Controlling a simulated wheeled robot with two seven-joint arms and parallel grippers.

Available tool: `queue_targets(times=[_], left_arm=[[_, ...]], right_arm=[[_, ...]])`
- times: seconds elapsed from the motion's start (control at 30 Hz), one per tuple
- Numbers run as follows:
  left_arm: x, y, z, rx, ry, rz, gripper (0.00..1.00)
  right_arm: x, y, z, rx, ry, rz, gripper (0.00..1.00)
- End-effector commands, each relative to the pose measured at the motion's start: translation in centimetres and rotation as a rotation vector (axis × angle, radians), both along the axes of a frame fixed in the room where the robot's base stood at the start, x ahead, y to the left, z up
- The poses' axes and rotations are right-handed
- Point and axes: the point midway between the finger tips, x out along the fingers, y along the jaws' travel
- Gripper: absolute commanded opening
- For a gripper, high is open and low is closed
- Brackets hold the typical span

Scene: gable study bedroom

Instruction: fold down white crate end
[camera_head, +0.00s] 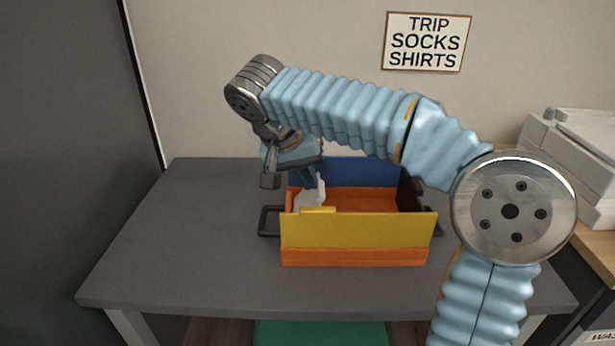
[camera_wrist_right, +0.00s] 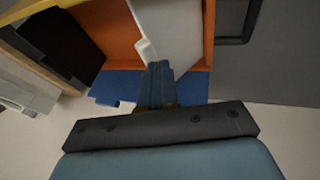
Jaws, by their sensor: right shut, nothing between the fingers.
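The crate has an orange base (camera_head: 350,257), a yellow front side (camera_head: 355,232), a blue back side (camera_head: 362,172) and a black end (camera_head: 410,192) at the right. Its white end (camera_head: 313,194) is at the left, partly hidden behind my right gripper and the yellow side. In the right wrist view the white end (camera_wrist_right: 168,32) leans inward over the orange floor. My right gripper (camera_head: 312,182) is shut and empty at the white end. In the wrist view its fingertips (camera_wrist_right: 160,68) are close to the panel's edge; I cannot tell whether they touch. My left gripper is not in view.
The crate stands on a grey table (camera_head: 190,240) with free room at left and in front. Black handles (camera_head: 268,221) stick out at both ends. A printer (camera_head: 580,145) stands at the right. A wall sign (camera_head: 427,42) hangs behind. Something green (camera_head: 320,334) lies below the table.

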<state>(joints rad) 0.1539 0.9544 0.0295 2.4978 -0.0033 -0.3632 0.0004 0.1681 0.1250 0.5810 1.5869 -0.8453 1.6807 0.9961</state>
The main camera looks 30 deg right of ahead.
Motion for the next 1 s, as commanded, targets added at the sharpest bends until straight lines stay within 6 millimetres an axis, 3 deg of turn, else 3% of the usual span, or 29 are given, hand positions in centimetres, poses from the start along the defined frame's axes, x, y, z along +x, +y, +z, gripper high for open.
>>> queue_targets(times=[0.47, 1.0], left_arm=[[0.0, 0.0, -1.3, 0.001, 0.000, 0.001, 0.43], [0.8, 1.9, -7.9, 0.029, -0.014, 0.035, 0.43]], right_arm=[[-0.5, -0.7, -0.4, 0.055, -0.037, -0.004, 0.00], [-2.9, -4.9, -3.5, 0.430, -0.263, -0.005, 0.00]])
